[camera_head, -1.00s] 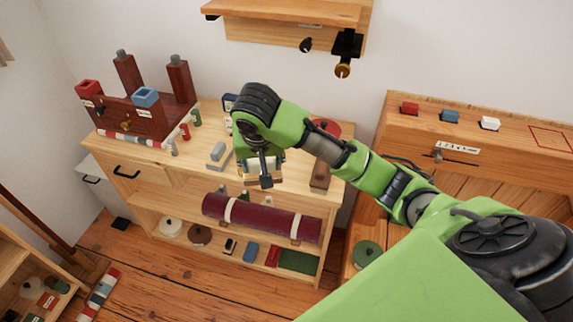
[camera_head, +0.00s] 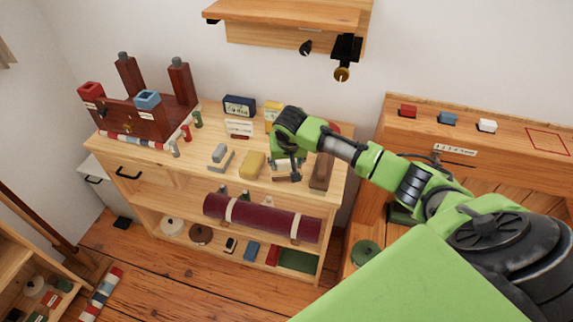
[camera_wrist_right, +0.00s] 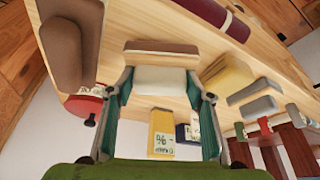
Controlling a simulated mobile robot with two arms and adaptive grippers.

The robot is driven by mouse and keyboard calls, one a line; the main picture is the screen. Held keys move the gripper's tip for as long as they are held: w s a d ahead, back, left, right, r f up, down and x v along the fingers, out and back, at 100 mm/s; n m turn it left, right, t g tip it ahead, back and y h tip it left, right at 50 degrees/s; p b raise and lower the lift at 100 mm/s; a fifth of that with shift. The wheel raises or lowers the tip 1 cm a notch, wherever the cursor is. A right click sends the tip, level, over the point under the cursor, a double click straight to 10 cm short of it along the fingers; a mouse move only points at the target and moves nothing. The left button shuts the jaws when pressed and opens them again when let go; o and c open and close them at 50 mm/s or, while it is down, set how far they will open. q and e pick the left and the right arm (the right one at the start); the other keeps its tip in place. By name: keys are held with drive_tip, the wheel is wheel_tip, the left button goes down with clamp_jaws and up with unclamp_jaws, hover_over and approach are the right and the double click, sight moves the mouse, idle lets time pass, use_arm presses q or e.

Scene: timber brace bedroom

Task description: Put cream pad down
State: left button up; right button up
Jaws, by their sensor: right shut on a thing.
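My right gripper (camera_head: 289,174) is over the right part of the wooden cabinet top, near its front edge. In the right wrist view its two fingers (camera_wrist_right: 160,95) stand on either side of the cream pad (camera_wrist_right: 160,80), and it is shut on the pad. A brown-faced wooden piece (camera_wrist_right: 161,54) lies right beside the pad's far edge. I cannot tell if the pad touches it or the cabinet top. In the head view the gripper mostly hides the pad. My left gripper is not in view.
A yellow block (camera_head: 252,165) and a grey block (camera_head: 219,153) stand left of the gripper. A long brown block (camera_head: 321,171) stands close on the right. A yellow box (camera_head: 272,112) and a dark box (camera_head: 239,106) stand behind. A maroon roll (camera_head: 262,218) lies below.

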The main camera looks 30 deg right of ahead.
drive_tip(key=shift+f, duration=0.5)
drive_tip(key=shift+f, duration=0.1)
drive_tip(key=o, duration=1)
